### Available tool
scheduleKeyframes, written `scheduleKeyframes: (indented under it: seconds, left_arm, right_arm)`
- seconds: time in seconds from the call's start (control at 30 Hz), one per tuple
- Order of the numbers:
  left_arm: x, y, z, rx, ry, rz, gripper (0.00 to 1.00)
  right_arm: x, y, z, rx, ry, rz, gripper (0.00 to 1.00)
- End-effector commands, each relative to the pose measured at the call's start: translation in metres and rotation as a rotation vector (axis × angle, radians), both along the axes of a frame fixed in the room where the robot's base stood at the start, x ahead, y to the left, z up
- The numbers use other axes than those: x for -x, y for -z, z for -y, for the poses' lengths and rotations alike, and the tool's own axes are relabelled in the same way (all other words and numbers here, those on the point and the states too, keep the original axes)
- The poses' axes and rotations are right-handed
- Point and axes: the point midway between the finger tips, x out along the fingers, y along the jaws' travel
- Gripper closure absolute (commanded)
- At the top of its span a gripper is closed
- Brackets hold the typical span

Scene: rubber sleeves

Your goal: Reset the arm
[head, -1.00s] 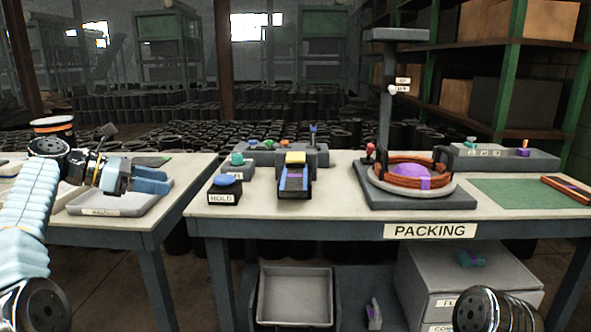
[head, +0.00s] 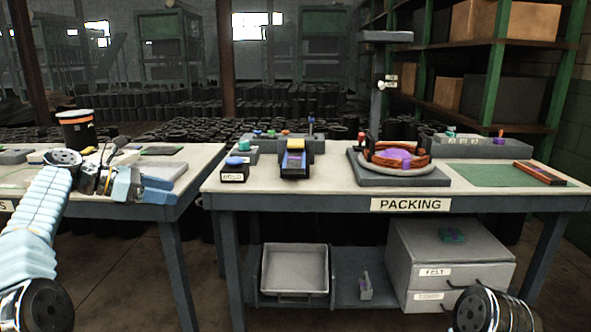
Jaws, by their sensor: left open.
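My left arm (head: 42,215), in a pale blue ribbed sleeve, comes in from the left in the head view. My left gripper (head: 160,189) has blue fingers, is open, and nothing shows between them. It appears over or in front of the left table's right part, pointing right; its exact height is unclear. A dark joint of my right arm (head: 490,312) shows at the bottom right edge. My right gripper is out of view.
The packing table (head: 330,193) bears a blue-topped HOLD button (head: 236,168), a black-and-yellow device (head: 295,160), a round orange-and-purple fixture (head: 398,155) and a green mat (head: 478,175). A grey tray (head: 294,272) and drawers (head: 450,268) sit below. A gap separates the tables.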

Motion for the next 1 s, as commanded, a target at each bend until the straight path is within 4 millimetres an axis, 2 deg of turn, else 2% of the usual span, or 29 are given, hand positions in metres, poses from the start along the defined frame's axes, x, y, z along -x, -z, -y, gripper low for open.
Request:
scheduleKeyframes:
  seconds: [0.17, 0.37, 0.47, 0.57, 0.63, 0.7, 0.77, 0.8, 0.83, 0.9, 0.97, 1.0]
  left_arm:
    - [-0.015, 0.033, 0.006, -0.033, -0.007, 0.0, 0.33]
    - [-0.036, 0.094, 0.017, -0.11, -0.008, 0.006, 0.33]
    - [-0.043, 0.137, 0.025, -0.171, 0.003, 0.009, 0.33]
    - [-0.046, 0.195, 0.038, -0.261, 0.031, 0.018, 0.33]
    - [-0.042, 0.245, 0.05, -0.344, 0.072, 0.028, 0.33]
    - [-0.031, 0.296, 0.063, -0.438, 0.132, 0.045, 0.33]
    - [-0.017, 0.339, 0.075, -0.519, 0.195, 0.066, 0.33]
    - [-0.004, 0.366, 0.083, -0.573, 0.246, 0.082, 0.33]
    - [0.006, 0.386, 0.089, -0.613, 0.288, 0.098, 0.33]
    - [0.035, 0.429, 0.103, -0.701, 0.397, 0.139, 0.33]
    - [0.064, 0.463, 0.116, -0.771, 0.505, 0.185, 0.33]
    - [0.086, 0.483, 0.124, -0.815, 0.584, 0.221, 0.33]
  right_arm:
    - [0.0, 0.0, 0.0, 0.0, 0.0, -0.001, 0.57]
    - [0.0, 0.0, 0.0, 0.0, 0.0, -0.001, 0.57]
    - [0.0, 0.0, 0.0, 0.0, 0.0, -0.001, 0.57]
    - [0.0, 0.0, 0.0, 0.0, 0.0, -0.001, 0.57]
    - [0.0, 0.0, 0.0, 0.0, 0.0, -0.001, 0.57]
    - [0.0, 0.0, 0.0, 0.0, 0.0, -0.001, 0.57]
    - [0.0, 0.0, 0.0, 0.0, 0.0, -0.001, 0.57]
    - [0.0, 0.0, 0.0, 0.0, 0.0, -0.001, 0.57]
    - [0.0, 0.0, 0.0, 0.0, 0.0, -0.001, 0.57]
    - [0.0, 0.0, 0.0, 0.0, 0.0, -0.001, 0.57]
    - [0.0, 0.0, 0.0, 0.0, 0.0, -0.001, 0.57]
    - [0.0, 0.0, 0.0, 0.0, 0.0, -0.001, 0.57]
